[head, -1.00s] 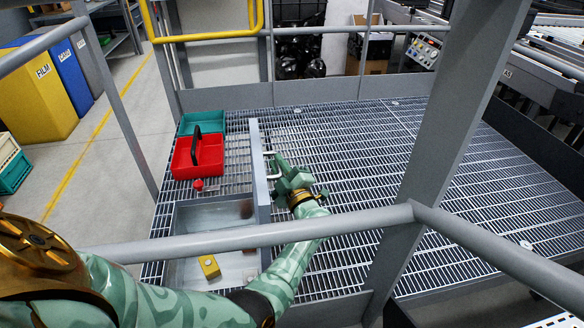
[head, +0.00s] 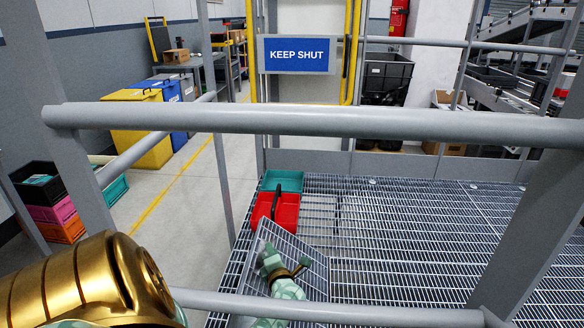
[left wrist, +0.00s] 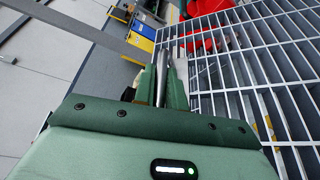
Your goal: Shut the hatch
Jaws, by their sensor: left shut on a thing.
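The hatch lid (head: 292,240) is a grated grey panel in the lower middle of the head view. It looks tilted over the place of the opening, which I cannot see now. My left gripper (head: 268,262) is over the lid at its left part, shut on the lid's handle, which it mostly hides. In the left wrist view the fingers (left wrist: 162,80) are close together, with grey bars at their tips. Close grating fills the right of that view. My right gripper is not in view.
A red tote (head: 283,211) and a teal bin (head: 284,181) stand on the catwalk just beyond the lid. Grey railings (head: 320,120) cross in front of me. A blue "KEEP SHUT" sign (head: 297,55) hangs at the back. The grating to the right is clear.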

